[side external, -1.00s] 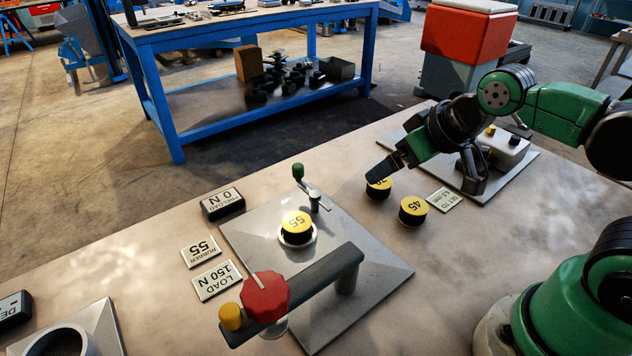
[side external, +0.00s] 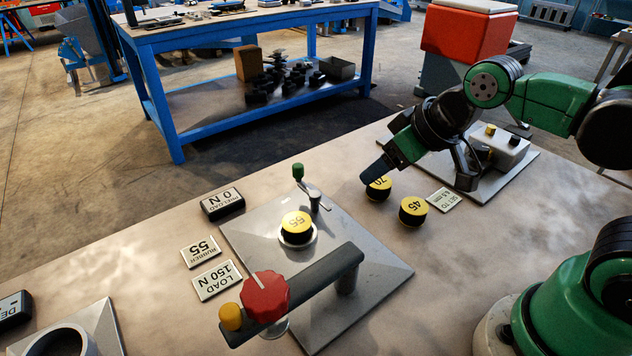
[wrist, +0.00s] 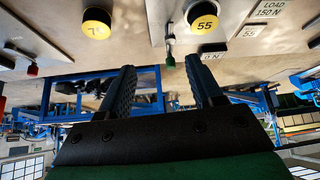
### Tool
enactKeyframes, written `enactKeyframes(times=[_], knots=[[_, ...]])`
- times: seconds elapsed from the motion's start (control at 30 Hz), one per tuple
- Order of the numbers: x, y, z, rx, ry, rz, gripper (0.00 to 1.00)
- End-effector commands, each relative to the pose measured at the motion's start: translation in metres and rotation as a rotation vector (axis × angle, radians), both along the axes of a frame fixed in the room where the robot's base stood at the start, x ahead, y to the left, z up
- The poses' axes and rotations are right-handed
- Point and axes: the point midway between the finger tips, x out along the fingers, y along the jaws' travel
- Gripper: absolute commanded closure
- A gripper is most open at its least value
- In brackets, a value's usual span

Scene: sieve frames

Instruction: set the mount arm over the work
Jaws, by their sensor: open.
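The mount arm (side external: 320,284) is a dark bar on a post at the right of a grey base plate (side external: 385,272). It carries a red knob (side external: 266,296) and a yellow end knob (side external: 231,317), both at the near left. The work, a black puck with yellow top marked 55 (side external: 297,225), sits in a pale ring on the plate; it also shows in the wrist view (wrist: 203,22). The bar lies in front of the puck, not over it. My gripper (side external: 423,180) is open and empty, behind and right of the plate; its fingers (wrist: 160,72) point forward in the wrist view.
Pucks marked 70 (side external: 379,187) and 45 (side external: 413,211) stand below my gripper. A green-knobbed lever (side external: 298,172) rises at the plate's back. A preload display reading 0 N (side external: 223,204) and load and rubber cards lie left. A switch box (side external: 500,149) stands behind my gripper.

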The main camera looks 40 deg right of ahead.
Motion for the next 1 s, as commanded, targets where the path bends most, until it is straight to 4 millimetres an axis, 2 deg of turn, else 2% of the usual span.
enactKeyframes(times=[0.17,0.2,0.3,0.4,0.5,0.57,1.0], knots=[[0.006,0.092,0.011,-0.054,0.086,0.476,0.41],[0.002,0.115,0.012,-0.066,0.103,0.593,0.41],[-0.011,0.166,0.013,-0.096,0.137,0.859,0.41],[-0.026,0.202,0.012,-0.117,0.157,1.054,0.41],[-0.036,0.221,0.010,-0.128,0.167,1.159,0.41],[-0.038,0.226,0.008,-0.130,0.168,1.184,0.41],[-0.033,0.243,-0.036,-0.130,0.168,1.184,0.41]])
